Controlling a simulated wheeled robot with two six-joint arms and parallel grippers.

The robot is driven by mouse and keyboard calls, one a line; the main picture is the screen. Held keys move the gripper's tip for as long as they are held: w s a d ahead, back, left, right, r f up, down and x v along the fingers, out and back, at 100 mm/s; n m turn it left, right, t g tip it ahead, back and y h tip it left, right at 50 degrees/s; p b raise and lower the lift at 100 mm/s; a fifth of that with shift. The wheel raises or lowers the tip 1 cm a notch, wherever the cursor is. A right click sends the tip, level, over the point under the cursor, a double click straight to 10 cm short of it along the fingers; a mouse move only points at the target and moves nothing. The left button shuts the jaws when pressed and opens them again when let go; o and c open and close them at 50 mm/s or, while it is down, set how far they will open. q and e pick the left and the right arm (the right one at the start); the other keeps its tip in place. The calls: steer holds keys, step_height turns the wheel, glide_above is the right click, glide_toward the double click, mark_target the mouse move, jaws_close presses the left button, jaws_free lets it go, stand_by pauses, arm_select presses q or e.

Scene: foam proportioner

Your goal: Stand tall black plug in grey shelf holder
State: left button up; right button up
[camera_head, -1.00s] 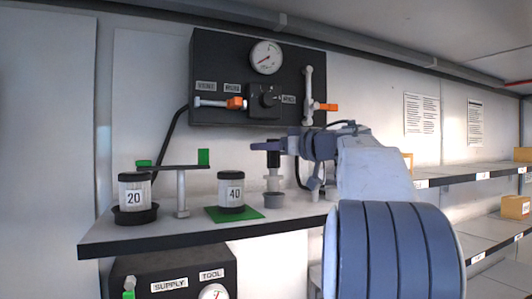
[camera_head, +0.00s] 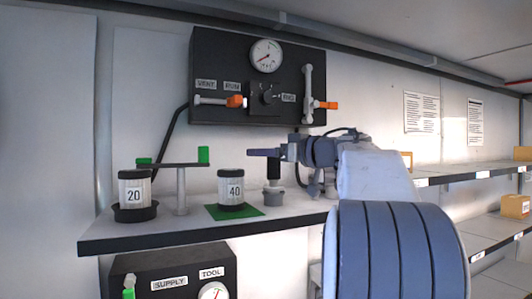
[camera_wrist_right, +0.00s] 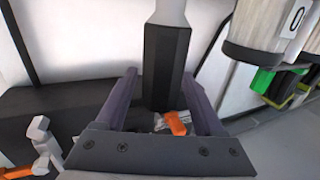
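The tall black plug (camera_head: 274,169) stands upright at the grey shelf holder (camera_head: 273,198), its pale lower stem in the holder's mouth. In the right wrist view, which looks upside down, the plug's black body (camera_wrist_right: 166,60) rises between the fingers, with its pale stem toward the top edge. My right gripper (camera_head: 266,153) is at the plug's upper end and hides its top in the head view. Its fingers (camera_wrist_right: 160,85) are spread, with gaps beside the plug's end in the wrist view. My left gripper is not in view.
On the shelf (camera_head: 165,237) are a jar marked 40 (camera_head: 231,188) on a green mat (camera_head: 236,214), a jar marked 20 (camera_head: 134,188) in a black dish, and a grey stand with green ends (camera_head: 181,188). A black gauge panel (camera_head: 216,64) is on the wall behind.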

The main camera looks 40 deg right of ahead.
steer(key=shift+s+r, duration=0.1)
steer(key=shift+r, duration=0.65)
steer(key=s+d+b, duration=0.1)
steer(key=s+b, duration=0.2)
steer(key=s, duration=0.8)
steer(key=shift+s+d, duration=0.35)
